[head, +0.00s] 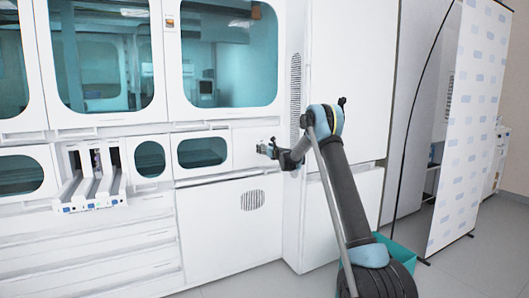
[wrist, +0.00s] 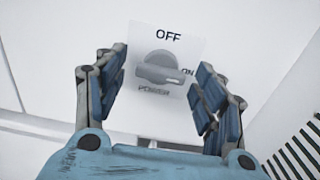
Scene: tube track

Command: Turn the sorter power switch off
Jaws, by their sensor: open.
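The power switch (wrist: 161,68) is a grey rotary knob on a white label plate (wrist: 185,48) in the wrist view. The plate reads OFF above the knob, ON at its right and POWER below. The knob's raised bar lies roughly sideways, with its right end toward ON. My gripper (wrist: 160,82) is open, with one blue-padded finger on each side of the knob. No contact with the knob shows. In the head view my gripper (head: 268,149) is at the sorter's white front panel (head: 245,140), and it hides the switch there.
The white sorter has large teal windows (head: 229,50) above and small windows (head: 201,152) left of my gripper. Tube tracks (head: 92,185) stick out at the left. A dark vent (wrist: 297,150) is at the wrist view's lower right. A patterned banner (head: 470,125) stands at the right.

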